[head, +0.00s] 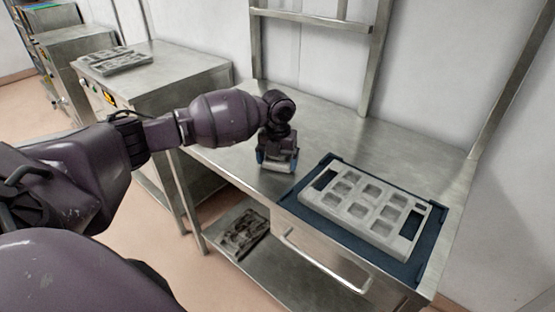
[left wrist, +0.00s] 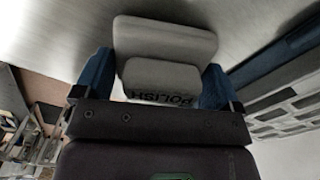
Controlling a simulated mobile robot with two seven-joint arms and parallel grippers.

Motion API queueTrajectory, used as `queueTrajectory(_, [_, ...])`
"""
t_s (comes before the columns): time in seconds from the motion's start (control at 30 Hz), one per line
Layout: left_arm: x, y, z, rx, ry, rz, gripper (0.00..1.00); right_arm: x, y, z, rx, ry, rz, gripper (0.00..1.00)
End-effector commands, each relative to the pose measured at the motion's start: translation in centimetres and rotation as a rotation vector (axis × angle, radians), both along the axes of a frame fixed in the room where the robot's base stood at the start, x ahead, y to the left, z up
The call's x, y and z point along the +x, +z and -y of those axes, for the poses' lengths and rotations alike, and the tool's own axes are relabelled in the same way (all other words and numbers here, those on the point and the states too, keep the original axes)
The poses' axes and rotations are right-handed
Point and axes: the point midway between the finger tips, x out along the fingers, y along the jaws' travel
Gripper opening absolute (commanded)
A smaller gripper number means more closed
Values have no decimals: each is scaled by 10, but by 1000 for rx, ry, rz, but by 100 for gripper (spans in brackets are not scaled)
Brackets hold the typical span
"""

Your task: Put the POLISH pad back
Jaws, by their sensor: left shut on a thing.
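The POLISH pad (left wrist: 165,38) is a pale grey block with a raised grip that carries the dark word POLISH. It shows in the left wrist view between the blue fingers of my left gripper (left wrist: 155,85), which is shut on the grip. In the head view my left gripper (head: 277,160) points down at the steel table (head: 310,130), left of the blue mat. The pad is mostly hidden there, and I cannot tell whether it touches the table. My right gripper is not in view.
A grey mould tray (head: 362,207) with several square pockets lies on a blue mat (head: 408,270) to the right. Another mould (head: 122,62) lies on the left bench. Dark parts (head: 243,232) lie on the lower shelf. The table behind my gripper is clear, up to upright frame posts (head: 374,65).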

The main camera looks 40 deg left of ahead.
Motion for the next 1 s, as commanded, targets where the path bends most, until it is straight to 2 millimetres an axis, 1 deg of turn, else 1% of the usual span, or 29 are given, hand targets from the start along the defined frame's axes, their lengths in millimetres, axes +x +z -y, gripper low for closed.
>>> queueTrajectory(0.17, [0, -3, 0, 0, 0, -1, 71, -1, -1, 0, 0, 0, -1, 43])
queueTrajectory(0.2, [0, -3, 0, 0, 0, -1, 94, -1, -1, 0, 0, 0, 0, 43])
queueTrajectory(0.23, [0, -3, 0, 0, 0, 0, 99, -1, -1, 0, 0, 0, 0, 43])
queueTrajectory(0.27, [0, -3, 0, 0, 0, -1, 100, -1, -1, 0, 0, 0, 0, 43])
queueTrajectory(0.47, [0, -2, 0, 0, 0, 0, 100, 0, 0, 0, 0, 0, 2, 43])
queueTrajectory(0.57, [0, 2, 0, 0, 0, 1, 100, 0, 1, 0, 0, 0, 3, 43])
queueTrajectory(0.63, [0, 9, 0, 0, 1, 2, 100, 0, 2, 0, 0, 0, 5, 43])
queueTrajectory(0.77, [0, 31, -1, 1, 1, 4, 100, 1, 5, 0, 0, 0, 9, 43])
queueTrajectory(1.0, [1, 78, 0, 0, -1, 4, 100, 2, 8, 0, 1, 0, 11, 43])
